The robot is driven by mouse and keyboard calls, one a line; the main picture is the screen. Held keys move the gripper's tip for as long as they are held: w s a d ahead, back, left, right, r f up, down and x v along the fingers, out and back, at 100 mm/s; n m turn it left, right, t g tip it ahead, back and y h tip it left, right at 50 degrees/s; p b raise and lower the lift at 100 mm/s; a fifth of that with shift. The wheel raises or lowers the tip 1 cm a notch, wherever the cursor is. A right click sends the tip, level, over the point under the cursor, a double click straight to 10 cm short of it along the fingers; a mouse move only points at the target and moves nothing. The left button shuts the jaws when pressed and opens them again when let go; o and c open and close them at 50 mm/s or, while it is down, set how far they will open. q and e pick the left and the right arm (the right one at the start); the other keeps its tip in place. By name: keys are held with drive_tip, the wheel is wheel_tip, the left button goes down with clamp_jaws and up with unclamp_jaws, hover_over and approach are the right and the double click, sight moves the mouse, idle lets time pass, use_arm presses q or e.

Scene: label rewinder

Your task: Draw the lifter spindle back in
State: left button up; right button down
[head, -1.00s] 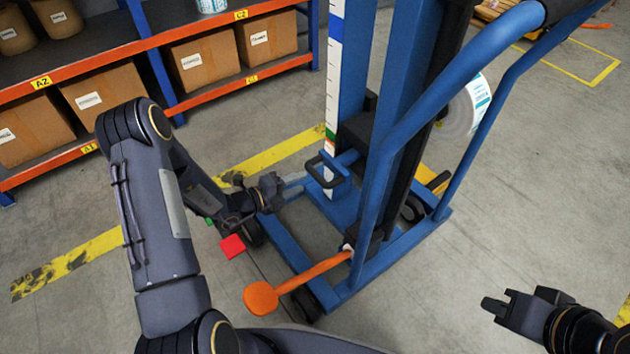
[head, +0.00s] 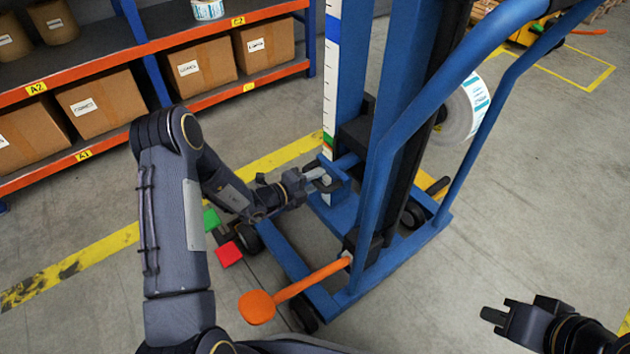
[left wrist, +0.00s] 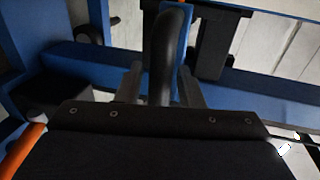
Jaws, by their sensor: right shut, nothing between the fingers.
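The blue lifter (head: 352,60) stands in the middle of the head view. A black loop handle (head: 331,182) sticks out on the left of its carriage, by a short blue bar (head: 346,161). My left gripper (head: 318,175) is at this handle. In the left wrist view the handle (left wrist: 167,60) stands between the two fingers of my left gripper (left wrist: 162,88), which look open, with a gap at least on the left side. A white label roll (head: 460,113) sits on the lifter's far right side; the spindle itself is not clearly seen. My right gripper (head: 494,315) is shut and empty at lower right.
An orange lever (head: 300,285) sticks out low at the lifter's front. A green square (head: 211,220) and a red square (head: 229,254) are beside the lifter's left leg, below my left arm. Shelves with cardboard boxes (head: 102,105) stand at left. Floor on the right is clear.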

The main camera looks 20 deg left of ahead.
use_arm(q)
clamp_jaws()
drive_tip(key=f+p+v, duration=0.2)
drive_tip(key=v, duration=1)
drive_tip(key=s+f+p+v, duration=0.1)
drive_tip(key=f+p+v, duration=0.2)
drive_tip(key=v, duration=0.8)
drive_tip(key=shift+s+a+p, duration=0.3)
drive_tip(key=shift+a+p, duration=0.05)
drive_tip(key=shift+a, duration=0.15)
drive_tip(key=shift+o, duration=0.9)
unclamp_jaws()
drive_tip(key=shift+s+a, duration=0.1)
drive_tip(key=p+v, duration=0.1)
drive_tip(key=v, duration=0.6)
drive_tip(key=shift+s+a+p, duration=0.25)
drive_tip(key=shift+s+p, duration=0.1)
drive_tip(key=shift+p, duration=0.05)
